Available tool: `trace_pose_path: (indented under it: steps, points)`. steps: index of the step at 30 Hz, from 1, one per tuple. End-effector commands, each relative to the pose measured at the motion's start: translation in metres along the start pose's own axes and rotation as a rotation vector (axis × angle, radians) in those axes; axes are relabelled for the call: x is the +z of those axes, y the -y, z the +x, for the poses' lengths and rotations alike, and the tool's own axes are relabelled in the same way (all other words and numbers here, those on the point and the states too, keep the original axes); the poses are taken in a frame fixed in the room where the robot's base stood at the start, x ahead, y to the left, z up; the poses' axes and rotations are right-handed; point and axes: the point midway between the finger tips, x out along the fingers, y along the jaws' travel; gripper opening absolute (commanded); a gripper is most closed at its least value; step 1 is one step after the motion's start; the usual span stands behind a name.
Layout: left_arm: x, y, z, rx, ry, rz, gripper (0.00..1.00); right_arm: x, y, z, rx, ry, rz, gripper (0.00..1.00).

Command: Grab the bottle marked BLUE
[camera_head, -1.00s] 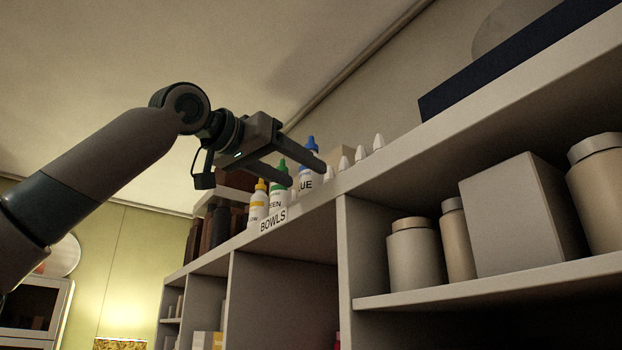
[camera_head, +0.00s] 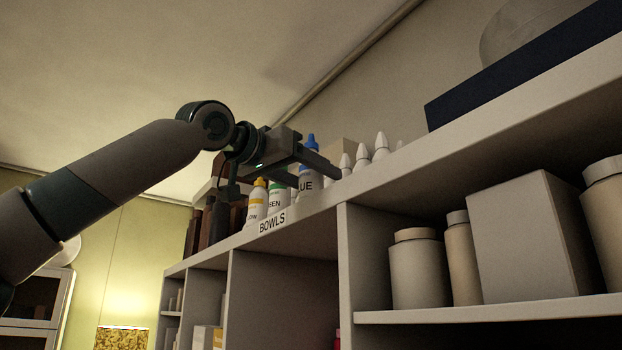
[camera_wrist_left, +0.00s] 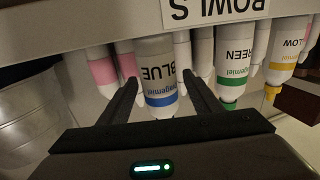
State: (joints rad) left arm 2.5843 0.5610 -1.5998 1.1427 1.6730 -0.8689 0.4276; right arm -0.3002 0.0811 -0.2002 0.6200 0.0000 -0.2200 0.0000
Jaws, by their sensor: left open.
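The white bottle marked BLUE (camera_head: 306,184), with a blue cap and blue band, stands on the top of the shelf unit. Part of its label and neck is hidden behind a finger in the head view. My left gripper (camera_head: 318,177) is open at the bottle. In the left wrist view, which shows things upside down, the BLUE bottle (camera_wrist_left: 155,72) appears between the two fingers of my left gripper (camera_wrist_left: 160,80). I cannot tell whether they touch it. My right gripper is not in view.
The GREEN bottle (camera_head: 275,203) and a yellow-capped bottle (camera_head: 256,205) stand close by to the left, above the BOWLS label (camera_head: 272,222). White cone-tipped bottles (camera_head: 381,147) stand to the right.

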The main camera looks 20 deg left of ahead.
Motion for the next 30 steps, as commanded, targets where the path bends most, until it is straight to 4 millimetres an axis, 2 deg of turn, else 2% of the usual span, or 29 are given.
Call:
trace_pose_path:
  steps: [4,5,10,11,23,30]
  points:
    - [0.0,0.0,0.0,0.0,0.0,0.0,0.58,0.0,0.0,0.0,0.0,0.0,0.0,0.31]
    - [0.0,0.0,0.0,0.0,0.0,0.0,0.53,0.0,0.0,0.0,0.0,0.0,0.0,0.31]
    - [0.0,0.0,0.0,0.0,0.0,0.0,0.13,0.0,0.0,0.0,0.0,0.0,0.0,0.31]
    - [0.0,0.0,0.0,0.0,0.0,0.0,0.11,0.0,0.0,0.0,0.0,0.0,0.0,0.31]
    - [-0.004,0.0,0.0,-0.001,0.0,0.0,0.11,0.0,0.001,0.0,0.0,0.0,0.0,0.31]
    - [-0.022,-0.001,0.001,0.0,-0.001,-0.002,0.11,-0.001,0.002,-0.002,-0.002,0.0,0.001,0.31]
